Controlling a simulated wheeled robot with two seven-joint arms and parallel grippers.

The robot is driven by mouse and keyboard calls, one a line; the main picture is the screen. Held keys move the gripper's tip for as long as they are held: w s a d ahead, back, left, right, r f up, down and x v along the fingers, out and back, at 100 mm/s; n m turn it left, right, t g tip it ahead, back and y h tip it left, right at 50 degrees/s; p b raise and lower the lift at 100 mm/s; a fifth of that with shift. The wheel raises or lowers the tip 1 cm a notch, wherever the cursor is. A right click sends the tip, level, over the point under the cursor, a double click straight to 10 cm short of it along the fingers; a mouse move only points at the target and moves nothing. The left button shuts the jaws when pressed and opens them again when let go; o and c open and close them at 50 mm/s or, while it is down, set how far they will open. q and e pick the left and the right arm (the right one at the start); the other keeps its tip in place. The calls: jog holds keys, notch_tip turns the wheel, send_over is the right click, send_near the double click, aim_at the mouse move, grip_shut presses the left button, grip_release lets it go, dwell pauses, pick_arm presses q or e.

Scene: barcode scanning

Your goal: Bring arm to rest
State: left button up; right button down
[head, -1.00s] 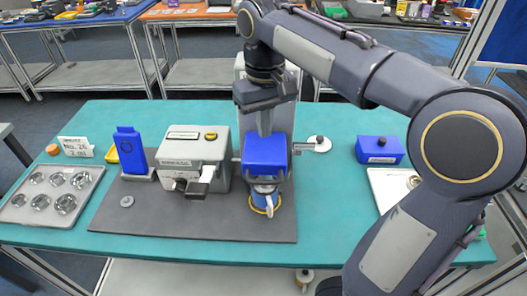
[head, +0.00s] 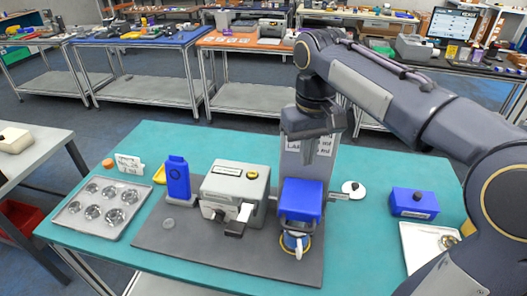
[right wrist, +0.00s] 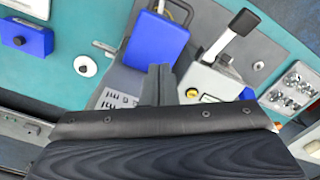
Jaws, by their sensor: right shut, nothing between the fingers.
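My right arm comes in from the right of the head view, and its gripper (head: 308,152) hangs pointing down, shut and empty. It is above a blue-topped device (head: 301,198) and in front of an upright grey panel with printed text (head: 322,165). In the right wrist view the shut fingers (right wrist: 157,84) show as dark prongs beside the device's blue top (right wrist: 155,40). The fingers look apart from the blue top in the head view. My left gripper is not in view.
A grey machine (head: 233,190) with a lever and a blue upright holder (head: 178,180) stand on the dark mat (head: 190,245). A tray of round metal parts (head: 75,225) lies at left. A blue box (head: 414,203) and a white tray (head: 418,255) are at right. Teal table (head: 375,170) shows between.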

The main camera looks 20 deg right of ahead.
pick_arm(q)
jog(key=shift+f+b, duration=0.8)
pick_arm(e)
jog(key=s+a+f+t+y, duration=0.2)
jog(key=s+f, duration=0.5)
jog(key=s, duration=0.1)
jog(key=s+a+f+m+t+y, duration=0.1)
jog(key=s+a+f+t, duration=0.1)
jog(key=s+f, duration=0.5)
jog(key=shift+s+f+t+y, duration=0.4)
jog(key=shift+s+t, duration=0.4)
jog(key=shift+s, duration=0.2)
jog(key=shift+a, duration=0.1)
